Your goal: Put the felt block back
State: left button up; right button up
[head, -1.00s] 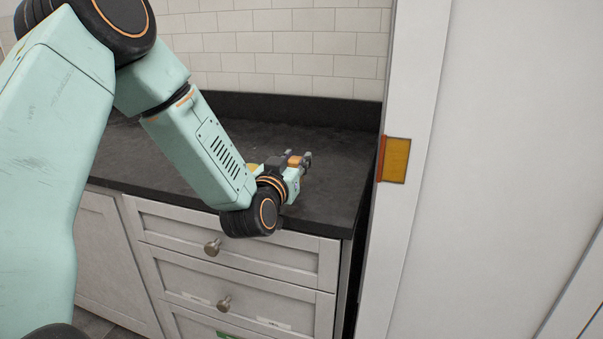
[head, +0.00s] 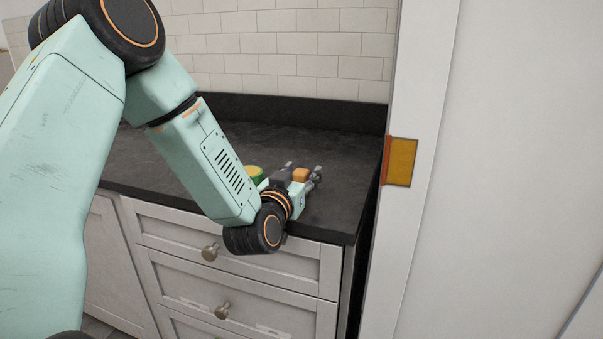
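My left gripper (head: 303,169) is low over the dark countertop near its front right end, pointing away from me. Its two fingertips stand apart. A small orange piece (head: 300,174) shows at the base of the fingers; I cannot tell whether it is part of the gripper or a separate block. A green and yellow round object (head: 254,172) is on the counter just left of the gripper, partly hidden by my arm. I cannot identify a felt block for certain. My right gripper is not in view.
The dark countertop (head: 240,150) is otherwise clear, with a low black upstand and white tiles behind. White drawers (head: 235,246) with round knobs are below. A white upright post (head: 405,220) with an amber plate (head: 399,162) bounds the counter on the right.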

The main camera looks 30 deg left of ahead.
aim_at(299, 176)
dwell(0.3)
pick_arm(q)
jog(key=shift+f+b, duration=0.15)
jog(key=shift+b, duration=0.15)
jog(key=p+v, duration=0.1)
jog(key=v, duration=0.6)
jog(key=shift+p, duration=0.4)
jog(key=shift+s+d, duration=0.15)
jog(key=shift+s, duration=0.2)
